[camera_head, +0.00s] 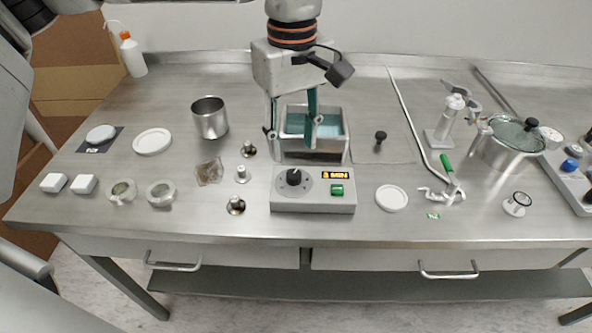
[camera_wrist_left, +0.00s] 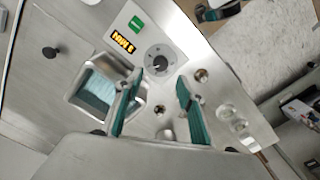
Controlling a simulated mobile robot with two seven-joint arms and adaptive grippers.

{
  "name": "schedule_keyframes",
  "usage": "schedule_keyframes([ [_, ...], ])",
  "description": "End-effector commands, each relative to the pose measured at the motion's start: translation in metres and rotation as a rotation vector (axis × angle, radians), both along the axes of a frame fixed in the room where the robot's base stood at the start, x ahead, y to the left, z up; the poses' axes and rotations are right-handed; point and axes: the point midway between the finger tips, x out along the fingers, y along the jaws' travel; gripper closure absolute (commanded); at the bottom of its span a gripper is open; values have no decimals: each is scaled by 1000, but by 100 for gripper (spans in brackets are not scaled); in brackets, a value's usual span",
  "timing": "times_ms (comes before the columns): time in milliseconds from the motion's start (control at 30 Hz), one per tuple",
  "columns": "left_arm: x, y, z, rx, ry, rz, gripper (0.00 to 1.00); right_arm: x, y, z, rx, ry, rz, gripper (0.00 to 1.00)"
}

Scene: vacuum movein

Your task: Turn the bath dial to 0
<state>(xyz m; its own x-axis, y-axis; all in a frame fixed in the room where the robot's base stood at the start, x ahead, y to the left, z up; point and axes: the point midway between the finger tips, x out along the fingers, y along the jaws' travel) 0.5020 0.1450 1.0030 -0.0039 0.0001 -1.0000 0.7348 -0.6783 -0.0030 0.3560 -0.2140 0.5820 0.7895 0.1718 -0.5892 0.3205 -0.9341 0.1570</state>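The bath (camera_head: 346,150) is a metal basin of blue-green water with a grey control panel (camera_head: 315,203) in front. The black dial (camera_head: 294,177) sits on the panel's left side, beside an orange lit display (camera_head: 339,174) and a green switch (camera_head: 337,190); the display text is too small to read surely. My left gripper (camera_head: 292,132) hangs over the bath, behind the dial, fingers apart and empty. In the left wrist view the dial (camera_wrist_left: 159,63) shows beyond the two green-padded fingertips (camera_wrist_left: 154,85), not touched. My right gripper is not in view.
A metal cup (camera_head: 209,117), small fittings (camera_head: 236,205) and a glass piece (camera_head: 209,172) stand left of the bath. A white lid (camera_head: 391,198) lies to its right, near a bent rod with green handle (camera_head: 447,164). A lidded pot (camera_head: 498,150) is farther right.

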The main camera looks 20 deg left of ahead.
Motion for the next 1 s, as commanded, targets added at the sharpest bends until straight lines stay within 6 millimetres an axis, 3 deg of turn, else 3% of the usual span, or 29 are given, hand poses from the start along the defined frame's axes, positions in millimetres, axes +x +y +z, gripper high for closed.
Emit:
schedule_keyframes([
  [167,0,0,-13,0,0,-1,62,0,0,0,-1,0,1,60],
  [533,-1,0,-67,1,2,-1,62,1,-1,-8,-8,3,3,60],
  [867,0,0,-74,-1,-4,0,62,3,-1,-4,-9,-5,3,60],
  [1000,0,0,-73,-1,-4,0,93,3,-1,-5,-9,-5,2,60],
])
